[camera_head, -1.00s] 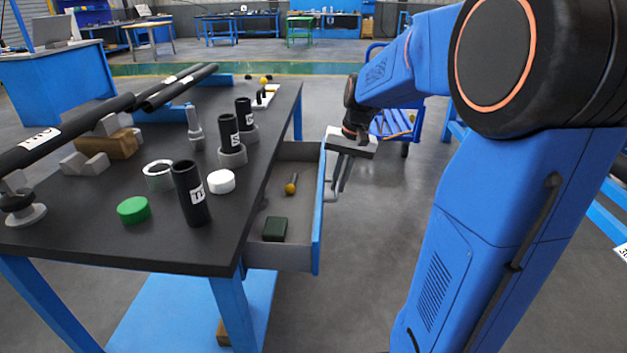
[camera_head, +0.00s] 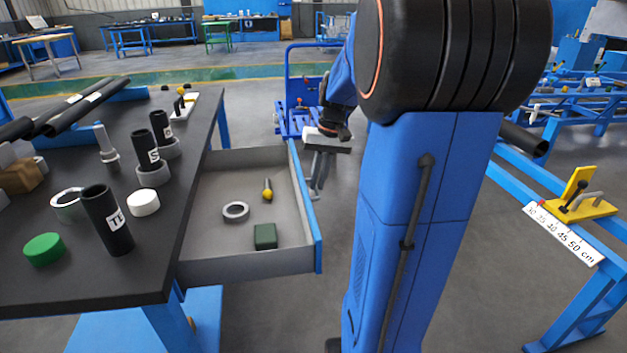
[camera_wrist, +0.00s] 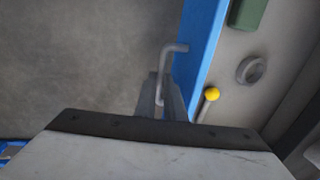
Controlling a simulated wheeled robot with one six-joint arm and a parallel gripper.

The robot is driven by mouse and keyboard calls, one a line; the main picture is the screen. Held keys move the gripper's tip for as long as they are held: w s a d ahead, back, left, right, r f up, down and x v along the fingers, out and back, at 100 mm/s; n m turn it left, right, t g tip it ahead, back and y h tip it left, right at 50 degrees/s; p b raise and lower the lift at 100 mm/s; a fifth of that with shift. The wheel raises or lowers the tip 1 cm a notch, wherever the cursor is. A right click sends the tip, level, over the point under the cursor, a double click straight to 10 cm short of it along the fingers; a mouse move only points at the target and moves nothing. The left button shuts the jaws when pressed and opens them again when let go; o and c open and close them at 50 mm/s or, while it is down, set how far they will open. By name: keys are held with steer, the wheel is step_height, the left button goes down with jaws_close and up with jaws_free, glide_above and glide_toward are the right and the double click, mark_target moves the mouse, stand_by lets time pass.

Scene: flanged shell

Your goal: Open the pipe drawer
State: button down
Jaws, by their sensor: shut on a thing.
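The drawer (camera_head: 215,262) under the black-topped table stands pulled well out to the right, with a grey inside and a blue front. Inside lie a grey ring (camera_head: 236,211), a yellow-knobbed pin (camera_head: 267,190) and a dark green block (camera_head: 265,236). My gripper (camera_head: 317,188) is at the outer side of the drawer front, pointing down. In the wrist view its fingers (camera_wrist: 163,108) are closed about the grey bar handle (camera_wrist: 174,48) beside the blue front edge. The exact contact is partly hidden by the fingers.
On the table (camera_head: 100,281) stand black pipes, a green cap (camera_head: 44,249) and a white cap (camera_head: 143,203). A blue cart (camera_head: 290,118) is behind my gripper. A blue rail frame with a ruler (camera_head: 565,232) stands at right. Floor between is clear.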

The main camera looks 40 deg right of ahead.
steer(key=c, duration=1.8)
jaws_free()
steer(key=shift+c, duration=0.2)
steer(key=shift+r, duration=0.1)
steer(key=v, duration=1.7)
steer(key=shift+r, duration=0.15)
